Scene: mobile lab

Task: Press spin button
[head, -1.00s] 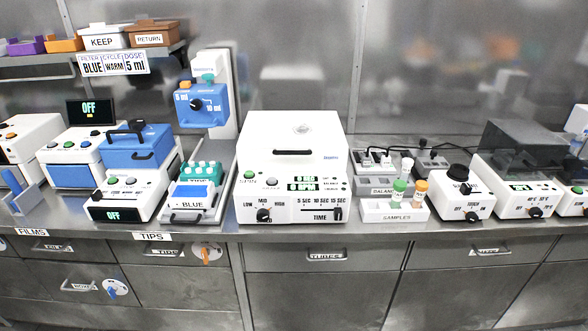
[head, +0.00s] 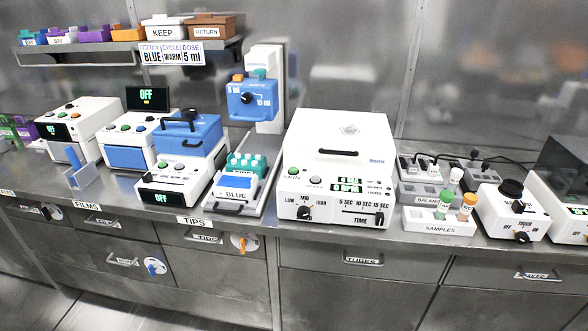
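The white centrifuge (head: 345,140) stands on the steel counter with its lid down and a black handle on top. Its green spin button (head: 293,171) is at the left of the front panel, with the label SPIN under it. A grey button (head: 316,180) sits to its right. The small display (head: 347,184) reads 0 RPM in green. Below are a LOW/MID/HIGH knob (head: 304,213) and a TIME slider (head: 379,219). Neither of my grippers shows in the head view.
A rack labelled SAMPLES (head: 437,228) with capped tubes stands right of the centrifuge. A tray with a BLUE box (head: 233,190) and a blue-lidded machine (head: 188,137) stand to its left. Drawers (head: 345,260) run below the counter edge. The counter front before the centrifuge is clear.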

